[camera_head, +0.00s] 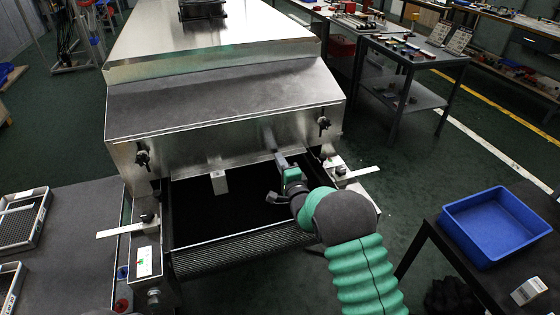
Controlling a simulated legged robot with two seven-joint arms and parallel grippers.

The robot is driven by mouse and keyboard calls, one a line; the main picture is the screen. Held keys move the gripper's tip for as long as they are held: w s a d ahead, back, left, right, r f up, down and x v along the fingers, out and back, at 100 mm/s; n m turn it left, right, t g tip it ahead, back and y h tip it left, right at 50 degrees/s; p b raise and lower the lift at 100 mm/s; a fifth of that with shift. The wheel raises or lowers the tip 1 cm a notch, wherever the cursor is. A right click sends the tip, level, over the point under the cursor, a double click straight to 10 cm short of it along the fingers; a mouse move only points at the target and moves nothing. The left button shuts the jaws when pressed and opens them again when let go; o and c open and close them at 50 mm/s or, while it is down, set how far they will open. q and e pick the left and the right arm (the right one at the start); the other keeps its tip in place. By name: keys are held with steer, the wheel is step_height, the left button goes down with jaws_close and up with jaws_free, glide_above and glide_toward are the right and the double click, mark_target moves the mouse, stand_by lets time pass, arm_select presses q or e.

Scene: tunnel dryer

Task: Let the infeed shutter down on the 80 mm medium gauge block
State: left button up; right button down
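The infeed shutter (215,143) is a bright metal plate across the mouth of the tunnel dryer (225,95), with a dark clamp knob at each end, the left knob (143,157) and the right knob (323,122). A small pale block (219,182), which looks like the gauge block, stands upright on the dark infeed belt (215,215) by the shutter's lower edge. Whether they touch is unclear. My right gripper (281,160) is at the shutter's lower edge, right of the block. Its fingers are too small and partly hidden to read. My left gripper is out of view.
Flat metal arms stick out at the left (120,230) and right (358,172) of the infeed. A control box (145,262) stands at the belt's left. A side table with trays (70,245) is at left; a blue bin (493,226) is on a dark table at right.

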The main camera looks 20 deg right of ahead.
steer(key=shift+f, duration=0.15)
steer(key=c, duration=1.6)
jaws_free()
steer(key=shift+c, duration=0.2)
steer(key=shift+s, duration=0.1)
steer(key=s, duration=1.1)
steer(key=s+p, duration=0.1)
steer(key=s, duration=0.4)
steer(key=shift+s+d, duration=0.35)
